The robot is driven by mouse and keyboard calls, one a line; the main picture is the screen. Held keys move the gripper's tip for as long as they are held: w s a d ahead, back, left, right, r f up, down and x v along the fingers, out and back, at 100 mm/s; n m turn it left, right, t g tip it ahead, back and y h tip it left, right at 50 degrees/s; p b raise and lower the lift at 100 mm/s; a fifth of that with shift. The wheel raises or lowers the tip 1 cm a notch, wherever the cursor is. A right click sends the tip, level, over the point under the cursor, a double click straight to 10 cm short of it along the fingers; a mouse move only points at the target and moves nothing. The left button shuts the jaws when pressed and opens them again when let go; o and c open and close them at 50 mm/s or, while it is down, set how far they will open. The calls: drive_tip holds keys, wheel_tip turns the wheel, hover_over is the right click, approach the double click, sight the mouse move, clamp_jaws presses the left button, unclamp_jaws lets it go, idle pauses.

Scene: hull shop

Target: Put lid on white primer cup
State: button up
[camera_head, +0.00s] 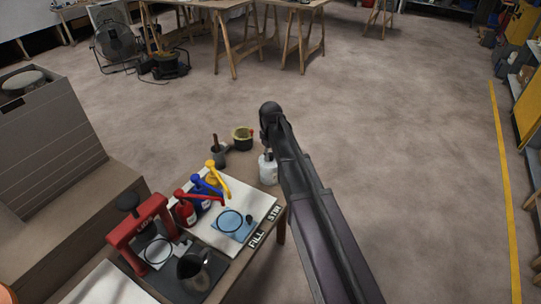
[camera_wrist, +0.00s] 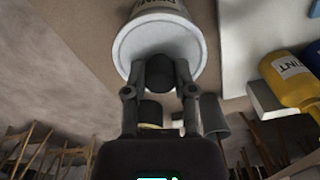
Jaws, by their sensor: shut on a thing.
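The white primer cup (camera_head: 268,174) stands on the table near its right edge in the head view. In the wrist view, its wall with dark lettering (camera_wrist: 157,6) shows at the top. The pale round lid (camera_wrist: 135,45) covers the cup's mouth in that view. I cannot tell whether it is fully seated or slightly above the rim. My gripper (camera_wrist: 164,80) is shut on the lid's dark knob, with a finger on each side. In the head view my arm hides most of the gripper, just above the cup.
A dark cup with a handle (camera_head: 218,158) and a yellow-rimmed tin (camera_head: 242,139) stand behind the primer cup. Yellow (camera_head: 213,180), blue (camera_head: 202,196) and red (camera_head: 184,212) pump bottles stand left. A red press (camera_head: 135,237) and metal pitcher (camera_head: 195,270) are nearer. Floor right of the table is clear.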

drive_tip(key=o, duration=0.8)
drive_tip(key=shift+o, duration=0.2)
drive_tip(key=o, duration=0.4)
drive_tip(key=shift+c, duration=0.2)
drive_tip(key=shift+r, duration=0.15)
drive_tip(key=shift+r+p, duration=3.4)
drive_tip(key=shift+p, duration=0.15)
clamp_jaws()
